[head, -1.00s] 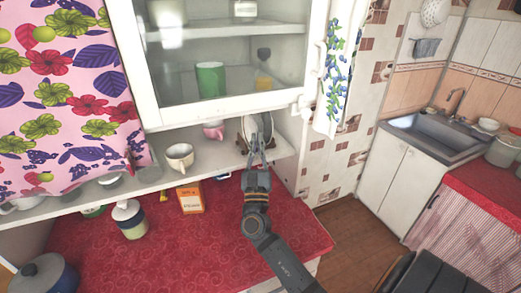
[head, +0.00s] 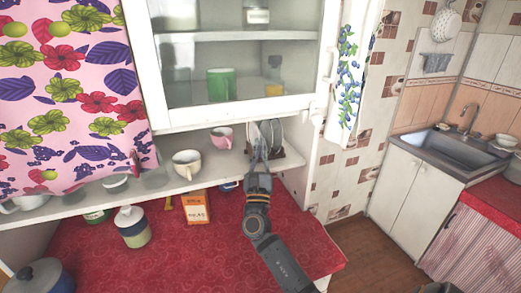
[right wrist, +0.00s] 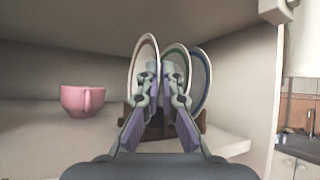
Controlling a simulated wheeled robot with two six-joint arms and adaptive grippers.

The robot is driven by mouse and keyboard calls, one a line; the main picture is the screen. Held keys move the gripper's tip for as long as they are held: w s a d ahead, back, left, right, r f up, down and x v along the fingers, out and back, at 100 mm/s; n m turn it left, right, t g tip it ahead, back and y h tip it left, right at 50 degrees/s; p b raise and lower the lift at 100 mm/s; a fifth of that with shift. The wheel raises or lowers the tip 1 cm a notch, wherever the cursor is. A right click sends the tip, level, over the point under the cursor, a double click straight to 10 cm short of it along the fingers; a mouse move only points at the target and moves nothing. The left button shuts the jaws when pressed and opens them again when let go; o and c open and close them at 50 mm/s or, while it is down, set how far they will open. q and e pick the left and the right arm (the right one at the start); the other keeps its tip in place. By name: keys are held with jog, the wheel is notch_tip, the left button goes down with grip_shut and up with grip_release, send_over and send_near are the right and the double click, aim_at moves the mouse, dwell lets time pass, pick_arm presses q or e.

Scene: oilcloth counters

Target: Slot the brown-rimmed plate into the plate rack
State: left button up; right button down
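The brown-rimmed plate (right wrist: 139,72) stands on edge at the left of the plates in the right wrist view. The dark brown plate rack (right wrist: 198,124) is below it, on the shelf under the cabinet; the plate's lower edge is partly hidden by my fingers. My right gripper (right wrist: 166,70) is at the plate's near edge, its fingertips apart with a gap wider than the plate's rim. In the head view my right gripper (head: 259,150) reaches up to the rack (head: 279,154). My left gripper is not in view.
A green-rimmed plate (right wrist: 178,56) and a blue-rimmed plate (right wrist: 202,77) stand just right. A pink cup (right wrist: 82,100) and a cream cup (head: 186,164) are left on the shelf (head: 150,182). The cabinet is close overhead; a side wall (right wrist: 250,85) bounds the right.

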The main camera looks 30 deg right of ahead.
dwell(0.4)
jog(key=c, duration=1.4)
grip_release()
jog(key=shift+c, duration=0.2)
jog(key=shift+s+a+f, duration=0.15)
jog(key=shift+s+f, duration=0.05)
jog(key=shift+f, duration=0.05)
jog(key=v, duration=1.1)
jog(key=shift+s+a+f, duration=0.1)
